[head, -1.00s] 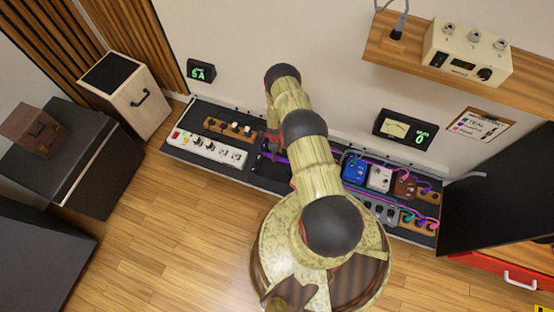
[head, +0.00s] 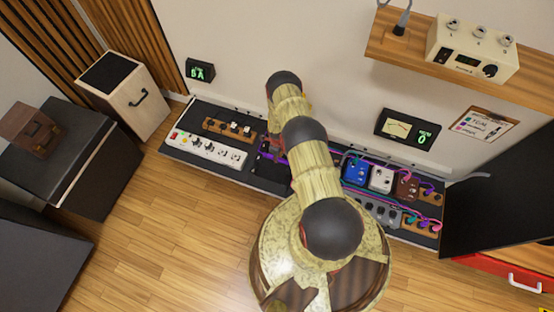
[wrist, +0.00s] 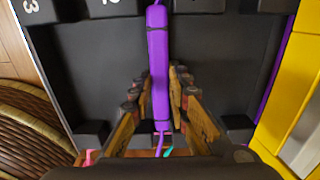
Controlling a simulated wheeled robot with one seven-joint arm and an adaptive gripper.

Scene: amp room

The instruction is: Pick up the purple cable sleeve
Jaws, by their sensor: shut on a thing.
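The purple cable sleeve (wrist: 158,60) is a long purple tube with a thin purple cable at each end. In the wrist view it runs lengthwise through the middle, between the two fingers of my gripper (wrist: 159,88). My gripper is shut on the sleeve, with a finger on either side. Black surface shows behind the sleeve; I cannot tell how far it is from it. In the head view my arm hides most of the gripper and sleeve, and only a bit of purple (head: 272,156) shows beside the arm.
The black pedalboard (head: 262,178) runs along the wall. A white pedal strip (head: 208,150) lies left of my arm; blue (head: 355,171) and white (head: 381,179) pedals with cables lie right. A wooden shelf (head: 400,48) juts out above. Wooden floor (head: 170,225) is clear in front.

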